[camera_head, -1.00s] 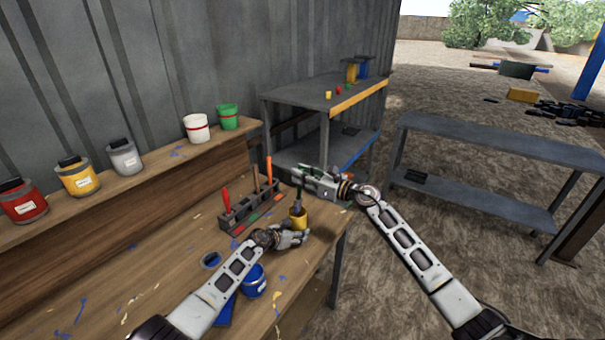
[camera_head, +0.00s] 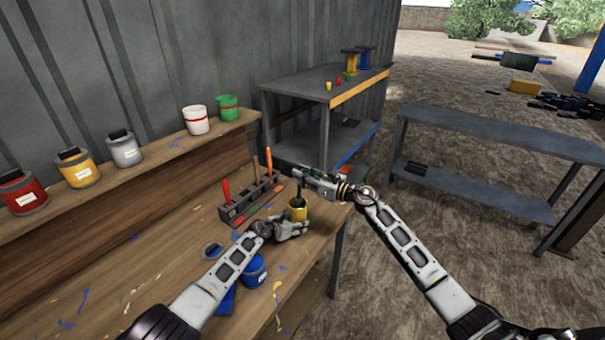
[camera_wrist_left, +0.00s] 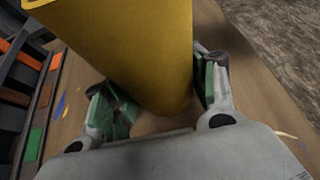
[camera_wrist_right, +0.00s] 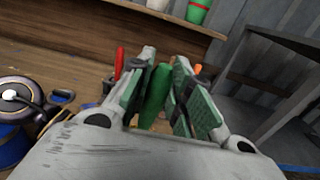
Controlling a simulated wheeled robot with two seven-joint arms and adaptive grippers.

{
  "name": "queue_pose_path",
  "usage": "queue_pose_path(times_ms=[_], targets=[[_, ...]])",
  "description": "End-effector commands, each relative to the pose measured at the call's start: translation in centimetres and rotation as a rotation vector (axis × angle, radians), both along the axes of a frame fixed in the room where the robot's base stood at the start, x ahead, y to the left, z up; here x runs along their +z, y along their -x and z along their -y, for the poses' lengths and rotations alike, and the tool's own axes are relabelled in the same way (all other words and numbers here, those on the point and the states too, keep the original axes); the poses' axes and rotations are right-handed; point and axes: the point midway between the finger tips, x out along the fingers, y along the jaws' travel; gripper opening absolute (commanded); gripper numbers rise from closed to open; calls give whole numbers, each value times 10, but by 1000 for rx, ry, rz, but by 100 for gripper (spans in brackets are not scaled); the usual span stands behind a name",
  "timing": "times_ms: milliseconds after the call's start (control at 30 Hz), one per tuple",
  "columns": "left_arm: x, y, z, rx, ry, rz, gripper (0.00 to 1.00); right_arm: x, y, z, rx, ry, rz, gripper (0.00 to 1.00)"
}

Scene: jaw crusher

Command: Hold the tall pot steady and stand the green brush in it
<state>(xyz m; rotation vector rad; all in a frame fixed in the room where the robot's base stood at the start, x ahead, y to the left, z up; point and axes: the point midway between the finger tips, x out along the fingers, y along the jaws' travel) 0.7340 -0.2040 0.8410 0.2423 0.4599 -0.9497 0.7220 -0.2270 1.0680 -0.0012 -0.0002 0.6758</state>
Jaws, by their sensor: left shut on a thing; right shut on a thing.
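The tall yellow pot (camera_head: 298,214) stands near the right end of the wooden bench. My left gripper (camera_head: 300,228) is shut on it low down; its fingers flank the yellow wall of the pot in the left wrist view (camera_wrist_left: 150,60). My right gripper (camera_head: 308,175) is above the pot, shut on the green brush (camera_wrist_right: 156,92). The brush also shows in the head view (camera_head: 299,193), pointing down at the pot's mouth. Its lower end looks to be at or just inside the rim; the depth is hard to tell.
A dark rack (camera_head: 246,202) with red- and orange-handled tools stands just left of the pot. A blue pot (camera_head: 255,272) stands nearer me on the bench. Paint cans (camera_head: 78,170) line the raised shelf. A grey metal table (camera_head: 325,83) stands beyond the bench end.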

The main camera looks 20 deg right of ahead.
Motion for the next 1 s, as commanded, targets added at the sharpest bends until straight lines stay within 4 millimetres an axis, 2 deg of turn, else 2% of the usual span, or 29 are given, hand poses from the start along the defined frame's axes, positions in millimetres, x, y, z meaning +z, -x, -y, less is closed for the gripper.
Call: queue_pose_path(times_ms=[1000], targets=[[0,0,0,0,-1,-1,44,-36,0,0,0,-2,0,0]])
